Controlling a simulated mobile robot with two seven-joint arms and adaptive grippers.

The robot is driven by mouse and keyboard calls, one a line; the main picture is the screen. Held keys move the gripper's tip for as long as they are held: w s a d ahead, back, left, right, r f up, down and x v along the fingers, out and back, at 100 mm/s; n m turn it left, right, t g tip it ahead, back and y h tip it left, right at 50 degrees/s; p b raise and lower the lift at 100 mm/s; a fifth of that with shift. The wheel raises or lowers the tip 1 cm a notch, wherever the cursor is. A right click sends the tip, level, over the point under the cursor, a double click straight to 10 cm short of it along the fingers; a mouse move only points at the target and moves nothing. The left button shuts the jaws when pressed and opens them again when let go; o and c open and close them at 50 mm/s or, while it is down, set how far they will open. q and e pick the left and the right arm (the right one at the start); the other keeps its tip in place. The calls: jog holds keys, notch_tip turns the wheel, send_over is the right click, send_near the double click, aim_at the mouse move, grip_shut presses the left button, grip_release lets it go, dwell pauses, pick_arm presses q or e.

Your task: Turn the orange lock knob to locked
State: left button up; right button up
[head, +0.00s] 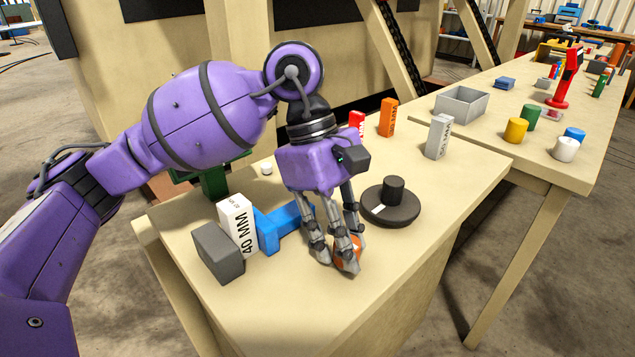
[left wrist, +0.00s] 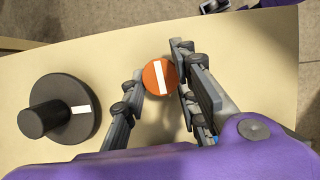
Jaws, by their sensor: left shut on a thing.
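The orange lock knob (left wrist: 158,77) is a round disc with a white stripe across its top. In the left wrist view the stripe runs nearly up and down, tilted slightly. My left gripper (left wrist: 156,85) has its fingers on both sides of the knob, shut on it. In the head view the fingers of my left gripper (head: 346,262) reach down near the table's front edge and hide most of the orange knob (head: 356,244). No lock marking around the knob can be read. My right gripper is not in view.
A black dial (head: 390,211) with a raised post and white mark stands right of the knob. A blue part (head: 275,226), a white 40 MM block (head: 237,222) and a grey block (head: 218,251) stand to the left. Orange (head: 388,118) and grey (head: 439,136) blocks stand behind.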

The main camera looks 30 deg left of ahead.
pick_arm(q)
jog(key=shift+w+r+m, duration=0.15)
jog(key=shift+w+m, duration=0.1)
jog(key=shift+m, duration=0.25)
jog(key=o, duration=0.8)
jog(key=shift+o, duration=1.3)
jog(key=shift+w+d, duration=0.1)
jog(key=v, duration=1.1)
jog(key=shift+a+r, duration=0.25)
jog(key=shift+r, duration=0.1)
jog(key=shift+w+f, duration=0.1)
jog(key=shift+f, duration=0.05)
